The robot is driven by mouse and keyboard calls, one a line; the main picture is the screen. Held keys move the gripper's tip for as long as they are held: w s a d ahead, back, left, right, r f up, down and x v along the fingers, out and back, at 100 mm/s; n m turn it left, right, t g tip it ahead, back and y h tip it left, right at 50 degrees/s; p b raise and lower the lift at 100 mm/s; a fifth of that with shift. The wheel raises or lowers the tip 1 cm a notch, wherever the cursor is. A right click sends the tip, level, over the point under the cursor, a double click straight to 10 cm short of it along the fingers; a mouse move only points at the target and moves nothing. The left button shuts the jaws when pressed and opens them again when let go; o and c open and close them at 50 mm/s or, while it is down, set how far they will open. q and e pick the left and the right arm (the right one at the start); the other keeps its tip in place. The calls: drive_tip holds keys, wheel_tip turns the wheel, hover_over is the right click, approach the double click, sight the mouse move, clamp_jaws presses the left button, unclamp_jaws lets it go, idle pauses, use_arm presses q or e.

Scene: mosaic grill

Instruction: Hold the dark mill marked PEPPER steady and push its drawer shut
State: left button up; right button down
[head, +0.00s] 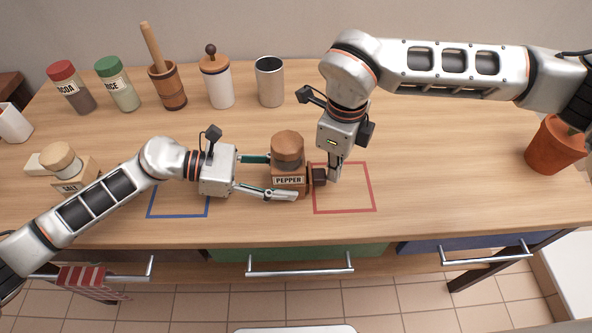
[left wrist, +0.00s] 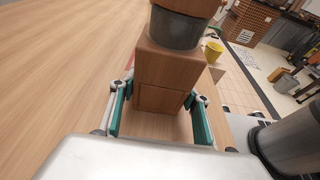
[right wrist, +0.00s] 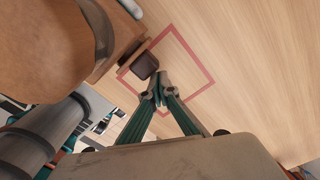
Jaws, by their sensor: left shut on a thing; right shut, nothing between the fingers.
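The dark mill marked PEPPER (head: 289,181) stands upright on the table, with a brown domed top and a grey band. My left gripper (head: 282,178) is shut around its body from the left, one finger on each side; the left wrist view shows the mill (left wrist: 168,70) between the green-padded fingers. The drawer's dark knob (head: 319,176) faces right, and it also shows in the right wrist view (right wrist: 145,66). How far the drawer sticks out is hard to tell. My right gripper (head: 334,178) is shut and empty, pointing down just right of the knob; contact is unclear.
A red outlined square (head: 373,190) lies under the right gripper and a blue one (head: 151,205) under the left. A SALT mill (head: 68,180) stands left. Jars, a mortar (head: 173,90) and a steel cup (head: 270,82) line the back. A plant pot (head: 553,146) stands far right.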

drive_tip(key=shift+a, duration=0.3)
drive_tip(key=shift+d, duration=0.75)
wheel_tip(320, 180, up, 8)
idle(0.5)
use_arm(q)
drive_tip(key=o, duration=1.4)
